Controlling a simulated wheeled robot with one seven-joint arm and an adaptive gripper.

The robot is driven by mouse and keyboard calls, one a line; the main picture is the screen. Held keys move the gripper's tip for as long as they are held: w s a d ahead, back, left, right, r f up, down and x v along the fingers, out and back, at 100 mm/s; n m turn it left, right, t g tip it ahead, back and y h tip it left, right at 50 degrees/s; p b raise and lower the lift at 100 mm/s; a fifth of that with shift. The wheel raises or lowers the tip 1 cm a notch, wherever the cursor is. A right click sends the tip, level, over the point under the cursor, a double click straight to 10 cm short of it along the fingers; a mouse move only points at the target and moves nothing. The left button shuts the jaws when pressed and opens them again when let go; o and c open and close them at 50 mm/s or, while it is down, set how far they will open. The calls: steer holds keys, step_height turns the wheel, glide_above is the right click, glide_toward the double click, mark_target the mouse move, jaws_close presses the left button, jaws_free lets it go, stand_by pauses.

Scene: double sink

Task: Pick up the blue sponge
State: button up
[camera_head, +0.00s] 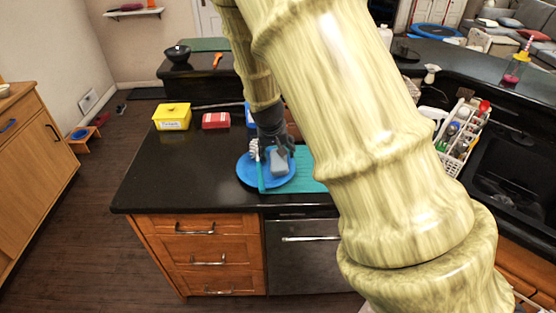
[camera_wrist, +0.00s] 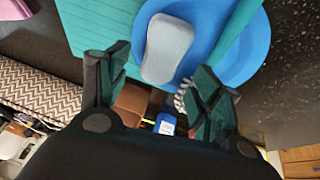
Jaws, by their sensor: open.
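The blue sponge (camera_head: 279,165) is pale grey-blue with a narrowed waist. It rests on a round blue plate (camera_head: 246,172) on the dark counter. In the wrist view the sponge (camera_wrist: 168,48) lies near the top middle, on the plate (camera_wrist: 248,62). A brush with a teal handle (camera_head: 261,178) and white bristles lies across the plate, beside the sponge. My gripper (camera_head: 278,146) is over the plate, close to the sponge. In the wrist view my gripper (camera_wrist: 157,78) has its fingers spread with nothing between them. The sponge shows just beyond the fingertips; contact cannot be told.
A teal mat (camera_head: 308,172) lies under the plate's right side. A yellow box (camera_head: 172,117) and a red packet (camera_head: 216,120) stand behind, to the left. A white utensil rack (camera_head: 458,140) stands right. The counter's left front is clear. My arm hides much of the middle.

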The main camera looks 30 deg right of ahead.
mark_target(278, 159)
steer(key=shift+x, duration=0.8)
steer(key=shift+f+p, duration=0.1)
steer(key=shift+p, duration=0.2)
steer(key=p+x, duration=0.2)
steer(key=shift+w+f, duration=0.3)
steer(key=shift+w, duration=0.05)
steer(key=shift+p+x, duration=0.3)
steer(key=shift+x, duration=0.85)
steer(key=c, duration=0.6)
steer(key=shift+r, duration=0.1)
